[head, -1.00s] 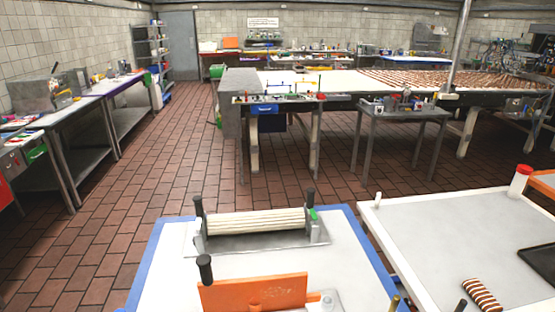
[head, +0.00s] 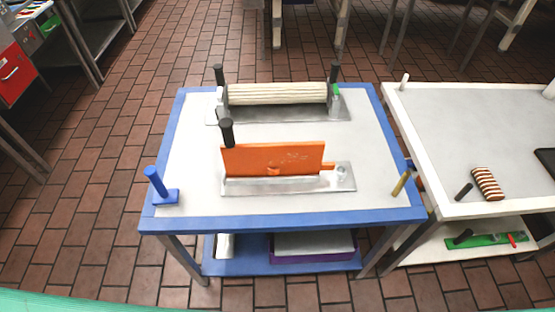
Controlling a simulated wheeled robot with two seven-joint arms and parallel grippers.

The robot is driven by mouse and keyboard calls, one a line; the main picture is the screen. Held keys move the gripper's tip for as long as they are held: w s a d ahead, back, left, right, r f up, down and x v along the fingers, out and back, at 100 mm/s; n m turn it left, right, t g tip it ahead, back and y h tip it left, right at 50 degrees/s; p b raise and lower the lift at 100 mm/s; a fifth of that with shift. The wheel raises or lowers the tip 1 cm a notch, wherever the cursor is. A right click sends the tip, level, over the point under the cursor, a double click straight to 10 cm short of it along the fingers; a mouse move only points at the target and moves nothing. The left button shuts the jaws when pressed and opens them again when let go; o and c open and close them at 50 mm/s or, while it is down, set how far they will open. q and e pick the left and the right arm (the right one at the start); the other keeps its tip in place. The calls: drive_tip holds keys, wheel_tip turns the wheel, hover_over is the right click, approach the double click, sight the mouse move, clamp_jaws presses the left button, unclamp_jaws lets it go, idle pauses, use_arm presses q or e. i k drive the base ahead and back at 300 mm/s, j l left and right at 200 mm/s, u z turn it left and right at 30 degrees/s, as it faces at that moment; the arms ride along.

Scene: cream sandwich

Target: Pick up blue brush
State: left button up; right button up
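A blue brush (head: 163,195) stands on the front left corner of the blue-edged table (head: 290,223) in the head view. Its round handle rises upright with a slight tilt to the left from a flat blue base. Nothing touches or covers it. Neither of my grippers is in view.
An orange board on a metal base (head: 273,159) and a ribbed roller (head: 277,94) stand on the same table. A yellow-handled tool (head: 401,184) is at its right edge. A white-edged table (head: 470,100) adjoins on the right, with a striped roll (head: 488,184). Tiled floor lies left.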

sight(163, 197)
drive_tip(key=u, duration=1.1)
drive_tip(key=i+j+z, duration=0.15)
drive_tip(key=j, duration=0.2)
drive_tip(key=i+j+z, duration=0.2)
drive_tip(key=j, duration=0.15)
drive_tip(key=k, duration=0.05)
